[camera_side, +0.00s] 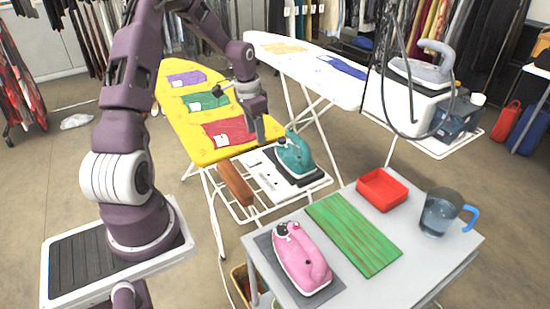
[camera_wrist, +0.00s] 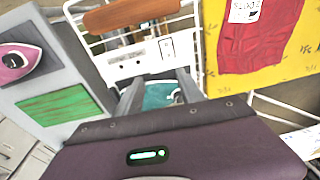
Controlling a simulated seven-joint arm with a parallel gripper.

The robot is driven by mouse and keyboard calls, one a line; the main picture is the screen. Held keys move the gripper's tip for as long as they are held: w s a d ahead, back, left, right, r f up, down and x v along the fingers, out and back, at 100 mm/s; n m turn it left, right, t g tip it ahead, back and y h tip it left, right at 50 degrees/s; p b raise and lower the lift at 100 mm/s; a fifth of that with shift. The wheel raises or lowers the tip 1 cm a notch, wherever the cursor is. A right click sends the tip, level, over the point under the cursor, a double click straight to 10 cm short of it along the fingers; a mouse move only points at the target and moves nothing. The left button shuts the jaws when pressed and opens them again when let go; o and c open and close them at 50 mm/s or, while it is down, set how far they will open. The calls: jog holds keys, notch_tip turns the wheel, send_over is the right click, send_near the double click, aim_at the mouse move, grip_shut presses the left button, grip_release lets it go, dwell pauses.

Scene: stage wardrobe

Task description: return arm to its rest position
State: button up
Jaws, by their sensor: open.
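My gripper (camera_side: 260,136) is pointing down, just left of and above the teal iron (camera_side: 296,156) in the side view. In the wrist view its two fingers (camera_wrist: 158,88) are apart, and the teal iron (camera_wrist: 160,97) shows partly between and below them. Much of that iron is hidden by my gripper body there. The iron stands on a dark pad on the white rack (camera_side: 262,176) at the end of the yellow ironing board (camera_side: 172,110). I see nothing held in the fingers.
Red, green and purple cloths lie on the yellow board. A brown wooden block (camera_side: 235,183) lies on the rack. The grey table (camera_side: 345,285) holds a pink iron (camera_side: 302,262), green board (camera_side: 353,233), red tray (camera_side: 382,205) and water jug (camera_side: 438,215). A white ironing board (camera_side: 300,62) stands behind.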

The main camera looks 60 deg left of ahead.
jog(key=s+d+r+t+y, duration=0.1)
jog(key=s+d+r, duration=0.2)
jog(key=d+r, duration=0.5)
jog(key=s+d+r+y, duration=0.1)
jog(key=s+d+r, duration=0.2)
jog(key=d+r, duration=0.55)
jog(key=s+d+r+t+h, duration=0.2)
jog(key=s+d+r+t, duration=0.1)
jog(key=s+d, duration=0.9)
jog(key=s+r, duration=0.1)
jog(key=s, duration=0.2)
